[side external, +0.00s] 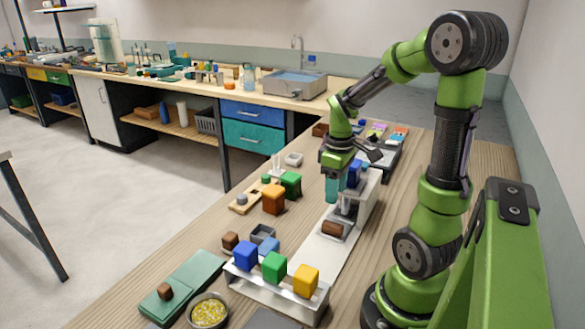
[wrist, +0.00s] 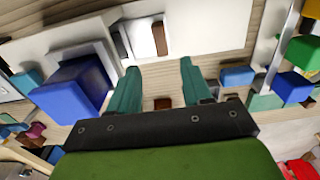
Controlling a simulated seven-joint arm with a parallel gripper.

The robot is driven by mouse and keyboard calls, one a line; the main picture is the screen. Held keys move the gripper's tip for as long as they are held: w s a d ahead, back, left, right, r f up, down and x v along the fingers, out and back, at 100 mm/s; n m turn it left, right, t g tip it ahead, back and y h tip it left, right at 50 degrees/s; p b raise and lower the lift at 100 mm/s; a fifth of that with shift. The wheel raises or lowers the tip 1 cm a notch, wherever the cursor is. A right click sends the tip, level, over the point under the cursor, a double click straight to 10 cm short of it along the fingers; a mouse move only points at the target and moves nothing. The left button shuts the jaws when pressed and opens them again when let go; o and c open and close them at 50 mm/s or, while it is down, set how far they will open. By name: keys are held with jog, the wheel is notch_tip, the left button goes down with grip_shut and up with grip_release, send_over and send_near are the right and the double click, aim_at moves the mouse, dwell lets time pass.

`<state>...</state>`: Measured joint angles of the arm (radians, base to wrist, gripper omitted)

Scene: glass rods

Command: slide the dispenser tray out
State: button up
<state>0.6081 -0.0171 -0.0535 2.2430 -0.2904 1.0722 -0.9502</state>
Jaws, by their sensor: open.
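The white dispenser (side external: 368,190) stands on the wooden table under my arm, with a blue block (side external: 355,172) at its top. At its front is a pale tray (side external: 347,211), with a brown block (side external: 332,229) close by. In the wrist view the white dispenser body (wrist: 210,28) has a recess holding a pale tray (wrist: 140,36) and a brown piece (wrist: 160,38). My gripper (side external: 335,190), with teal fingers, points down beside the dispenser. In the wrist view my gripper (wrist: 158,68) is open and empty, its fingertips just short of the recess. Contact with the tray cannot be told.
A white rack (side external: 280,292) with blue, green and yellow blocks stands at the near end. Orange (side external: 273,199) and green (side external: 290,184) blocks stand left of the dispenser. A bowl of yellow bits (side external: 208,312) and a green case (side external: 185,285) lie at the near left.

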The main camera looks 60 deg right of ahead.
aim_at(333, 224)
notch_tip(333, 224, down, 12)
jog(key=shift+r, duration=0.2)
jog(key=shift+c, duration=0.3)
grip_shut()
